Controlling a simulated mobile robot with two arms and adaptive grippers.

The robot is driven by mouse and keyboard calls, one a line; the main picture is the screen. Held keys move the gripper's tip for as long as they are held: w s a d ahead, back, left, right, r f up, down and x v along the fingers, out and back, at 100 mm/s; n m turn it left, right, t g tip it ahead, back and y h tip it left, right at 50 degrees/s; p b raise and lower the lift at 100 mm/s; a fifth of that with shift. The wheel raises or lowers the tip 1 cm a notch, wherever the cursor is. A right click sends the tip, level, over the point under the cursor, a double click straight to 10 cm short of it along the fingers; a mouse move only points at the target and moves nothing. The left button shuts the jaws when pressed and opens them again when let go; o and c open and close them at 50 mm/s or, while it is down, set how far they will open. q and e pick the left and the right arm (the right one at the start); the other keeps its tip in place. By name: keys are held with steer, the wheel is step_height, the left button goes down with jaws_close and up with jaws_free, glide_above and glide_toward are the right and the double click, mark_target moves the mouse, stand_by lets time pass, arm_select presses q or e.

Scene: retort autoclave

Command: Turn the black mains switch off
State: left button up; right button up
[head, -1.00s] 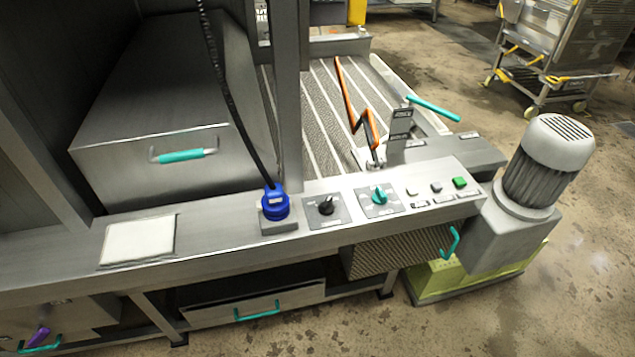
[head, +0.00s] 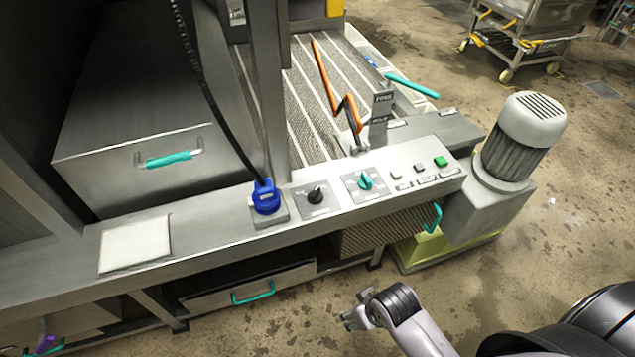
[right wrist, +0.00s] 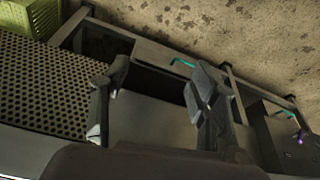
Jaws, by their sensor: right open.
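The black mains switch (head: 315,196) is a small black rotary knob on a dark square plate on the sloped steel panel. It sits between the blue plug (head: 266,198) and the teal knob (head: 365,181). Its plate lettering is too small to read. My right gripper (head: 352,318) is low at the bottom of the head view, in front of the panel and well apart from the switch. In the right wrist view its two dark fingers (right wrist: 150,125) are spread with nothing between them. The switch cannot be made out in that view. My left gripper is not in view.
Small buttons, one green (head: 440,161), sit right of the teal knob. A motor (head: 520,135) stands at the right end. A perforated basket (right wrist: 45,85) and teal-handled drawer (head: 250,287) are below. Floor in front is clear.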

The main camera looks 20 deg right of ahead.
steer(key=w+a+r+n+y+p, duration=0.1)
steer(key=w+a+r, duration=0.15)
steer(key=r, duration=0.45)
steer(key=w+a+r+n+y, duration=0.1)
steer(key=w+a+r+n, duration=0.15)
steer(key=r, duration=0.35)
step_height(320, 180, up, 16)
steer(key=n, duration=0.3)
glide_above(317, 192)
steer(key=s+d, duration=0.5)
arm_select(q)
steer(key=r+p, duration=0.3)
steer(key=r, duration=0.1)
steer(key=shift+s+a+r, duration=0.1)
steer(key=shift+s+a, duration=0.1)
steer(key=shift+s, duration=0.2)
arm_select(e)
steer(key=x, duration=1.7)
steer(key=shift+a, duration=0.3)
steer(key=shift+c, duration=0.4)
steer(key=shift+y, duration=0.3)
steer(key=c, duration=1.1)
